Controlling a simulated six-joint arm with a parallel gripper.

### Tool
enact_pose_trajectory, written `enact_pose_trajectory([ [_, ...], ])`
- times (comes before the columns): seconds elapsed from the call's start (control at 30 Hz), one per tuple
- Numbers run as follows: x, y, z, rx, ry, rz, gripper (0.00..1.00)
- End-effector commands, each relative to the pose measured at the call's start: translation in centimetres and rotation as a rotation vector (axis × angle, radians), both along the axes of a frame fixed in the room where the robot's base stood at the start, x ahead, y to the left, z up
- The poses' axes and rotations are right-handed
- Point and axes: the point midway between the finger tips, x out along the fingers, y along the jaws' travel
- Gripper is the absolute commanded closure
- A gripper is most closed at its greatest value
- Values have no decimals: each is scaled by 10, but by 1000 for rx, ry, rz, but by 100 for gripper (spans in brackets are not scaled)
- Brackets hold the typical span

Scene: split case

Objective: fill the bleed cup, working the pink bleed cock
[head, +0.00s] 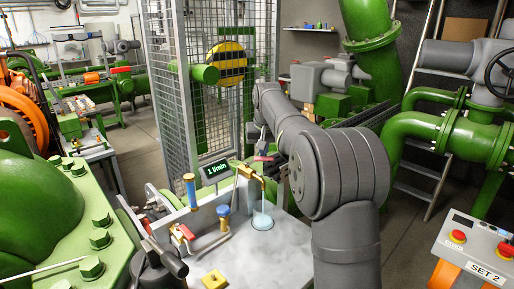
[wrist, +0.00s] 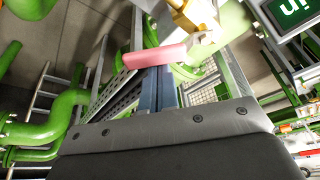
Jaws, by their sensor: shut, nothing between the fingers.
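The brass bleed cock (head: 249,173) stands at the back of the grey bench in the head view. Its pink lever (wrist: 153,56) shows clearly in the wrist view, lying across the picture just beyond my fingertips. The clear bleed cup (head: 262,222) stands on the bench under the spout. A pale bluish stream seems to run from the spout into it; the level inside is too small to read. My gripper (wrist: 158,72) is shut and empty, its blue-grey fingers together with tips at the pink lever; I cannot tell whether they touch. In the head view my arm largely hides it.
A small display with green text (head: 215,170) stands left of the cock. A blue-capped brass fitting (head: 190,190), a red-handled valve (head: 184,232) and a yellow knob (head: 214,280) are on the bench. A mesh guard (head: 170,100) rises behind. A control box (head: 478,250) is at right.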

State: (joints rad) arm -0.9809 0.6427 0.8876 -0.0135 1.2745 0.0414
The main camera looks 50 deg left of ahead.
Motion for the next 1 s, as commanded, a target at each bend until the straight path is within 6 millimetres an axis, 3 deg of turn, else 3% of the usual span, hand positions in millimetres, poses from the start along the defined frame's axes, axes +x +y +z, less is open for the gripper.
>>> enact_pose_trajectory([
  [0.57, 3, 3, -1, -1, 0, 1, 100],
  [0.9, 29, 32, -2, -1, 1, 0, 100],
  [1.0, 20, 23, 29, 3, -3, 1, 100],
])
